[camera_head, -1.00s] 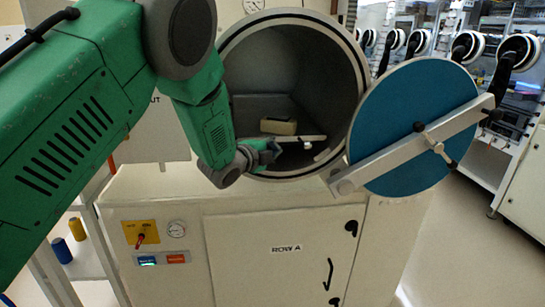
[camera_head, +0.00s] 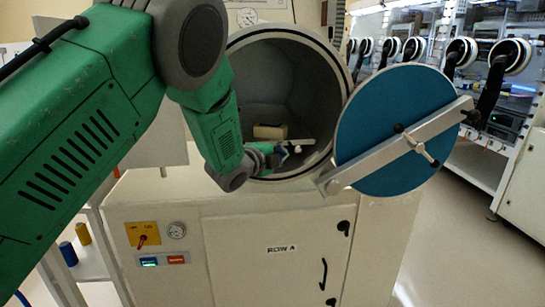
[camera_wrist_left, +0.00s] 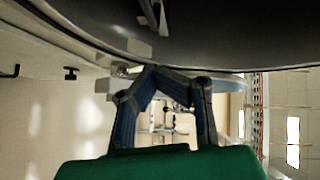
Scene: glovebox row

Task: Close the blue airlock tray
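The round airlock chamber (camera_head: 318,85) stands open in the head view, its blue door (camera_head: 392,112) swung out to the right with a grey bar across it. Inside, low down, is a pale tray (camera_head: 303,141) with a small whitish knob at its front and a tan block (camera_head: 270,131) behind. The tray itself does not look blue. My left gripper (camera_head: 277,155) is at the chamber mouth, just left of the knob, covering part of the tray; contact cannot be told. In the left wrist view its fingers (camera_wrist_left: 153,71) converge with tips together, nothing clearly between them. My right gripper is not in view.
The chamber sits above a white cabinet (camera_head: 280,225) labelled ROW A, with a yellow switch plate (camera_head: 142,234) and gauge. A shelf with blue and yellow cylinders (camera_head: 75,245) is at left. More gloveboxes stand at right; floor there is clear.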

